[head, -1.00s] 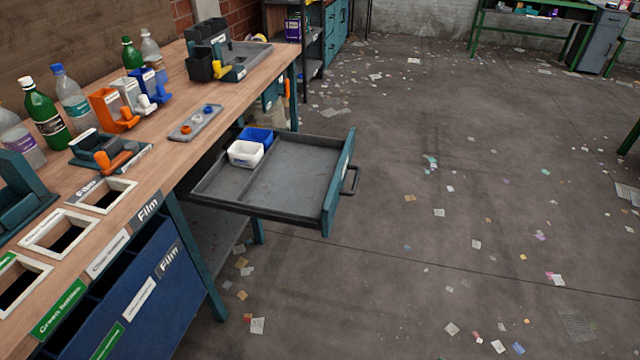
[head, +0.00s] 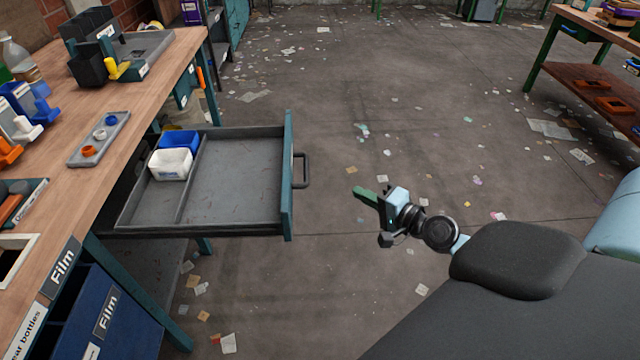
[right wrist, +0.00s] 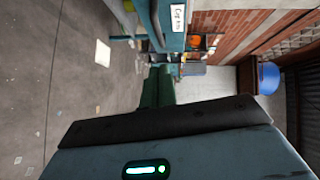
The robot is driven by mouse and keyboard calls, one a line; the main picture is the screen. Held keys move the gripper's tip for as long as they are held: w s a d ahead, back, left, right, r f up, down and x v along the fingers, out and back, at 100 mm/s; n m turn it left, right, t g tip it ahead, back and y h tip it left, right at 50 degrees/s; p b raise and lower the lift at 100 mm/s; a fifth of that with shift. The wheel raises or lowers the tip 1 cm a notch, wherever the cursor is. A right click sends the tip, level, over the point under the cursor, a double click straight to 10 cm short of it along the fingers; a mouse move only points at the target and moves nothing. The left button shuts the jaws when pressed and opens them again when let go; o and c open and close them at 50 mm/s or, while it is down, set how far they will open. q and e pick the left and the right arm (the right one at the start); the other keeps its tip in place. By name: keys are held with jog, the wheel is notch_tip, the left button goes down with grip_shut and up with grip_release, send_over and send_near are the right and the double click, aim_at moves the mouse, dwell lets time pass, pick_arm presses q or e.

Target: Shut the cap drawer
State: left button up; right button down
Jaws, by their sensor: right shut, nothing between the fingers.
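The cap drawer (head: 237,170) is pulled far out from under the workbench in the head view. Its teal front (head: 287,175) faces right and carries a dark handle (head: 301,170). A white bin (head: 170,163) and a blue bin (head: 181,142) stand inside at its left end. My right gripper (head: 364,194) is shut and empty, to the right of the handle and apart from it. In the right wrist view, a teal panel with a white label (right wrist: 178,18) shows at the top, and the green fingers (right wrist: 158,88) are together. My left gripper is not in view.
The wooden workbench (head: 150,110) runs along the left, with a small grey tray of caps (head: 99,138) on top. A blue sorting bin labelled Film (head: 120,310) stands below it. Floor between drawer and gripper is clear except for flat paper scraps.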

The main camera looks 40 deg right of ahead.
jog(key=w+a+f+p, duration=0.1)
jog(key=w+a, duration=0.3)
jog(key=w, duration=0.6)
jog(key=shift+a+f, duration=0.35)
jog(key=shift+f, duration=0.1)
jog(key=shift+w, duration=0.15)
